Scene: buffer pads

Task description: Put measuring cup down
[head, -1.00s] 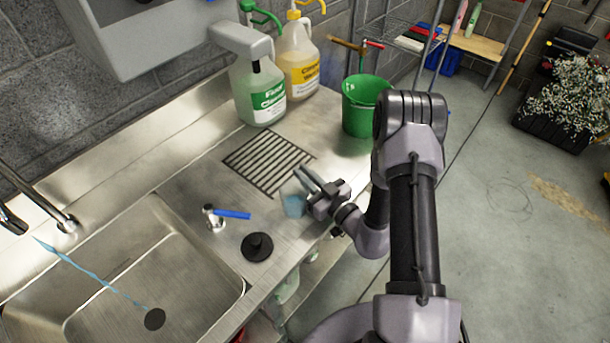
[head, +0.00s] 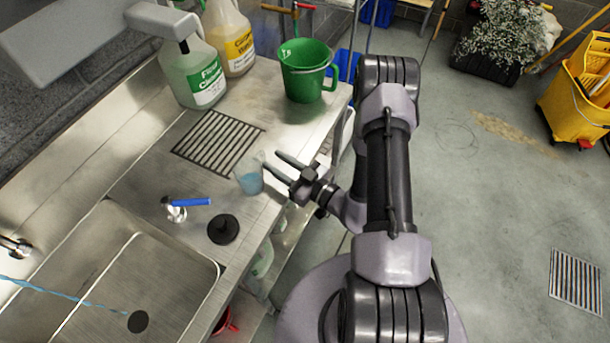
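The measuring cup (head: 249,177) is a small clear cup with a bluish tint. It stands upright on the steel counter (head: 140,185), just below and right of the dark drain grate (head: 218,141). My gripper (head: 272,165) is right of the cup with its two fingers spread apart and pointing left. The fingers look clear of the cup, though the lower fingertip is very close to its right side. Nothing is between the fingers.
A black stopper (head: 223,229) and a blue-handled tool (head: 186,203) lie left of the cup beside the sink (head: 110,270). A green bucket (head: 306,70) stands at the counter's far right end. Cleaner jugs (head: 193,71) stand behind the grate. Open floor lies to the right.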

